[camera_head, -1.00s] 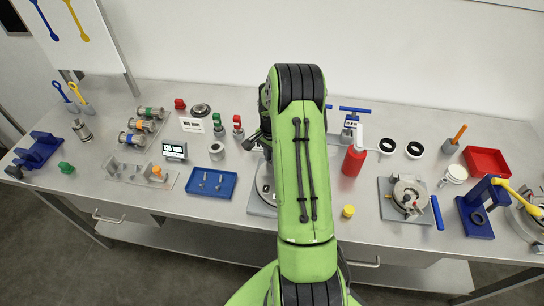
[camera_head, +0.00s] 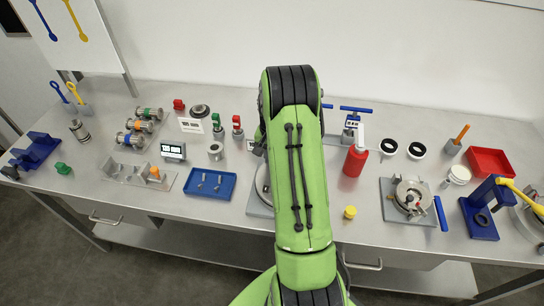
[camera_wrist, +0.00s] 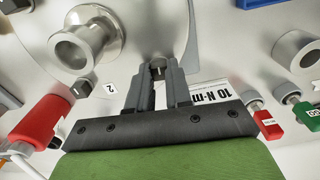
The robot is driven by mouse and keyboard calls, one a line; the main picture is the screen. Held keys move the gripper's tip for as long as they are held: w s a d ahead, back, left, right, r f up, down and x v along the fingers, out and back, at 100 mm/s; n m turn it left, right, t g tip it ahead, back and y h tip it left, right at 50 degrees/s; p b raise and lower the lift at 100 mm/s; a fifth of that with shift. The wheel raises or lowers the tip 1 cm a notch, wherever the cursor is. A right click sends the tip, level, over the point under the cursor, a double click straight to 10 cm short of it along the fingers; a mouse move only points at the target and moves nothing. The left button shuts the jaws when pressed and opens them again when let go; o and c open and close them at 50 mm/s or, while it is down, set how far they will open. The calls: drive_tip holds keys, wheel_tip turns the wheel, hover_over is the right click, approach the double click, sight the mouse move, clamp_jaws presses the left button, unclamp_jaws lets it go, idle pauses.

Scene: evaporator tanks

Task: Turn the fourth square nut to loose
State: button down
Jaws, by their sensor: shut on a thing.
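In the wrist view my gripper (camera_wrist: 159,70) is shut on a small grey square nut (camera_wrist: 158,66), mostly covered by the fingers. The nut sits near the edge of a round pale metal lid (camera_wrist: 150,22) with a flanged pipe stub (camera_wrist: 82,46). Another dark square nut (camera_wrist: 83,88) sits at the left, beside a label "2" (camera_wrist: 108,89). I see no number at the gripped nut.
A "10 N·m" label (camera_wrist: 212,94) lies just right of the fingers. A red thing (camera_wrist: 40,122) is at lower left, with red (camera_wrist: 268,124) and green (camera_wrist: 305,112) handled tools at right. A blue tray (camera_head: 210,196) and a red bottle (camera_head: 355,162) flank the arm.

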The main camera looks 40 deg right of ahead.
drive_tip(key=c, duration=1)
unclamp_jaws()
drive_tip(key=shift+c, duration=0.2)
wheel_tip(320, 180, up, 16)
drive_tip(key=shift+p, duration=0.4)
drive_tip(key=shift+f, duration=0.1)
